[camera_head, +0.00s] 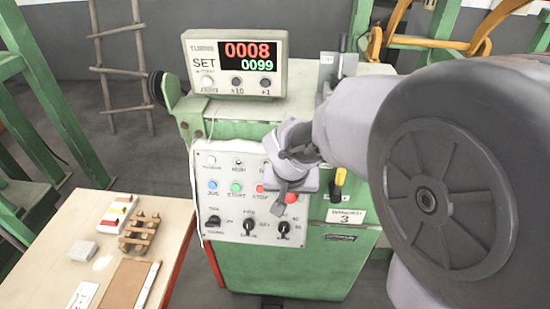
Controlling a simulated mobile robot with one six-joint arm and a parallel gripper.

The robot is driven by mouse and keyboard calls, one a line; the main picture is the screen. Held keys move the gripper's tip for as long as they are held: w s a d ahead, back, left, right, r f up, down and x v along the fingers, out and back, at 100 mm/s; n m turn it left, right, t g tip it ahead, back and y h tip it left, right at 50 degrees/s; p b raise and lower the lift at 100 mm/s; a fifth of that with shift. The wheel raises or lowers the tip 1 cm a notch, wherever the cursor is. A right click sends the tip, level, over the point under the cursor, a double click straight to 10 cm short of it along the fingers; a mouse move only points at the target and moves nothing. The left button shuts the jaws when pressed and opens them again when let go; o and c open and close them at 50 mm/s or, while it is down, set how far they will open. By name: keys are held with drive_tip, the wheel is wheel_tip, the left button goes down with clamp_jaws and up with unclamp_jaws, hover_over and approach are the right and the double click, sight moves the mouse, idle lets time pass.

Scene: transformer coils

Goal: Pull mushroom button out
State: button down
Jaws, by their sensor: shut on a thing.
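The red mushroom button (291,198) is at the right side of the white control panel (228,172), on the green machine. My gripper (284,197) reaches it from the upper right, and its fingers are shut on the button's head. The fingers hide part of the button and of the panel around it. I cannot tell from this view whether the button is pressed in or pulled out.
The panel also has a blue button (213,185), a green button (236,187) and black rotary knobs (214,221). A yellow-handled lever (339,177) is just right of my gripper. A counter box (236,65) stands above. A table (32,239) is at lower left.

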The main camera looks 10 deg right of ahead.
drive_tip(key=shift+s, duration=0.1)
drive_tip(key=shift+s+a+r+b, duration=0.15)
drive_tip(key=shift+s+b, duration=0.15)
drive_tip(key=shift+b, duration=0.2)
drive_tip(key=c, duration=1.3)
unclamp_jaws()
drive_tip(key=o, duration=0.4)
drive_tip(key=shift+s+r, duration=0.1)
drive_tip(key=shift+s, duration=0.1)
drive_tip(key=shift+w, duration=0.1)
drive_tip(key=p+v, duration=0.6)
drive_tip(key=v, duration=1.1)
drive_tip(key=shift+r, duration=0.15)
